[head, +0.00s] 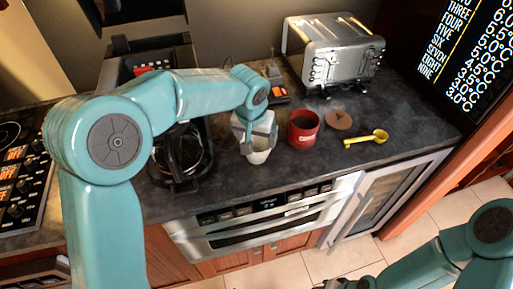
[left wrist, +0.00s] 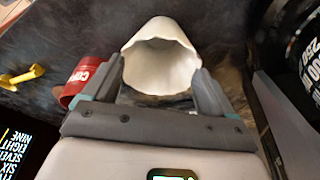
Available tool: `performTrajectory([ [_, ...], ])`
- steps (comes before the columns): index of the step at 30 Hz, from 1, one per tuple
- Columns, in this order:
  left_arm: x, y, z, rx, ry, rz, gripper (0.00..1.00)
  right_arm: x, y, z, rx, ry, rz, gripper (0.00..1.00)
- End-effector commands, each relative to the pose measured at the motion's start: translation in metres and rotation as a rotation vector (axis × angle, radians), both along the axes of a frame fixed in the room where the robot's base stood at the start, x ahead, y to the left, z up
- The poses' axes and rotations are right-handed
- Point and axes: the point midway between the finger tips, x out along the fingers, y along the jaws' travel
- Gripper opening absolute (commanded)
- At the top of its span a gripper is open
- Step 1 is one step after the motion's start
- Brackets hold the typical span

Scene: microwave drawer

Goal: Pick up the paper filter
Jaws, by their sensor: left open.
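The white paper filter (head: 259,156) stands on the dark counter, below my left gripper (head: 256,136) in the head view. In the left wrist view the filter (left wrist: 158,66) shows its wavy open rim towards the camera. My left gripper (left wrist: 158,82) is open, with one finger on each side of the filter. A gap shows by the fingers, and I cannot tell whether either one touches it. In the head view the gripper hides part of the filter. Of my right arm, links show at the lower right; its gripper (head: 347,284) is cut off at the bottom edge.
A red coffee can (head: 303,130) stands close right of the filter, with a brown lid (head: 338,120) and yellow scoop (head: 367,138) beyond. A coffee maker with a glass carafe (head: 181,155) stands left. A toaster (head: 334,55) is behind. The counter's front edge is near.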

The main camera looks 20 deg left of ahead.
Motion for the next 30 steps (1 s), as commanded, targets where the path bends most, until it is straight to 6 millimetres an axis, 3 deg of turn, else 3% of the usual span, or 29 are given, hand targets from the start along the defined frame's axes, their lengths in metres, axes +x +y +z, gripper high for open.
performTrajectory([
  [1, 0.0004, -0.0003, -0.0001, 0.0, 0.0, 0.0, 0.67, 0.0001, 0.0, -0.0001, 0.0, 0.0, 0.0, 0.43],
  [3, 0.0, -0.0002, -0.0001, 0.0, 0.0, 0.0, 0.45, 0.0001, -0.0001, -0.0001, 0.0, 0.0, 0.0, 0.43],
  [5, -0.0001, -0.0003, -0.0002, 0.0, 0.0, 0.0, 0.28, 0.0001, -0.0001, -0.0001, 0.0, 0.0, 0.0, 0.43],
  [6, -0.0002, -0.0002, -0.0003, 0.0, 0.0, -0.001, 0.12, 0.0001, 0.0, -0.0002, 0.0, 0.0, 0.0, 0.43],
  [7, -0.0002, -0.0002, -0.0003, 0.0, 0.001, -0.001, 0.02, 0.0001, 0.0, -0.0002, 0.0, 0.0, 0.0, 0.43],
  [8, -0.0002, -0.0002, -0.0003, 0.0, 0.001, -0.001, 0.0, 0.0001, 0.0, -0.0002, 0.0, 0.0, 0.0, 0.43],
  [30, -0.0002, -0.0002, 0.0003, 0.0, 0.0, 0.0, 0.0, 0.0001, 0.0, -0.0001, 0.0, 0.0, 0.0, 0.43],
])
